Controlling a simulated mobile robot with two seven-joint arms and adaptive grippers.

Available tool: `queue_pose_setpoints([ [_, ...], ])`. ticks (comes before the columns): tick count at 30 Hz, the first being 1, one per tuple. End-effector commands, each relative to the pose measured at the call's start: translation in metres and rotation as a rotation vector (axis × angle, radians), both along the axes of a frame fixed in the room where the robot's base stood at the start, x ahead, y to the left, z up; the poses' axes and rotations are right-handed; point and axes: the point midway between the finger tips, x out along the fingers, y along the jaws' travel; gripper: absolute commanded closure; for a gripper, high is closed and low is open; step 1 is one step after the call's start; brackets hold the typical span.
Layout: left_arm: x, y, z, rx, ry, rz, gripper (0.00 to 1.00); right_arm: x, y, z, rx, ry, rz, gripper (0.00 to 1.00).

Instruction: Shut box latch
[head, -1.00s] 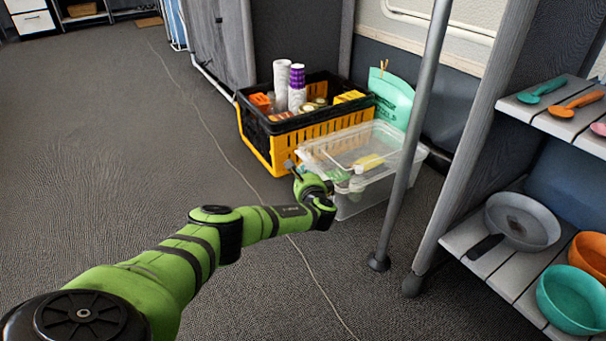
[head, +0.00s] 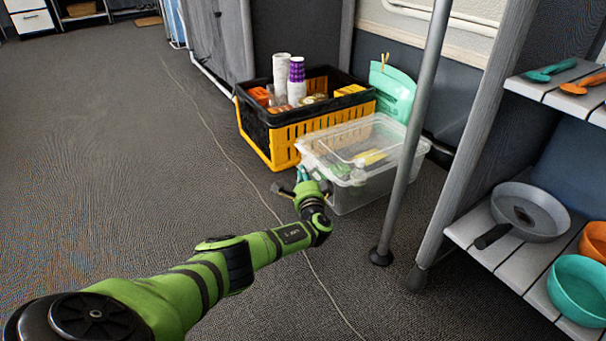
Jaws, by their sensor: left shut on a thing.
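The clear plastic box (head: 378,187) stands on the carpet in the middle of the head view. Its transparent lid (head: 350,137) lies over the top, and yellow and green items show through. My left gripper (head: 302,180) is at the box's near-left end, low against its side, shut on a small teal piece there that looks like the box latch (head: 303,173). The gripper's own body hides most of the latch, so its exact position cannot be told. My right gripper is not in view.
A black and yellow crate (head: 258,133) with cups and packets stands directly behind the box. A shelf (head: 480,243) with a pan (head: 545,205) and bowls is at the right. The carpet at left is clear.

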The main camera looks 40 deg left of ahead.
Motion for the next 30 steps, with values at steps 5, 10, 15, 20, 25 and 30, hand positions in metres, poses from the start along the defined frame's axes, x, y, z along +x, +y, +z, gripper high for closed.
queue_pose_setpoints([
  [5, 0.0004, -0.0004, -0.0012, -0.009, -0.017, 0.000, 1.00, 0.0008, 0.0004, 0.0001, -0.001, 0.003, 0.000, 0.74],
  [10, 0.0004, -0.0003, -0.0010, -0.009, -0.018, 0.000, 1.00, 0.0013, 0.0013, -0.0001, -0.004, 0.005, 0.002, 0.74],
  [15, 0.0004, -0.0001, -0.0009, -0.009, -0.018, 0.000, 0.85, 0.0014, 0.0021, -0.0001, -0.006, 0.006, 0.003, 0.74],
  [20, 0.0005, -0.0001, -0.0008, -0.008, -0.018, 0.000, 0.74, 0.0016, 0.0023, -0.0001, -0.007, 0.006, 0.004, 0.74],
  [25, 0.0004, 0.0000, -0.0007, -0.007, -0.017, 0.000, 0.74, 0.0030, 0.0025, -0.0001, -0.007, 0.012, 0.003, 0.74],
  [30, -0.0027, -0.0032, -0.0020, -0.007, -0.015, -0.001, 0.74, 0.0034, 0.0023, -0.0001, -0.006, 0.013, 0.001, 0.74],
])
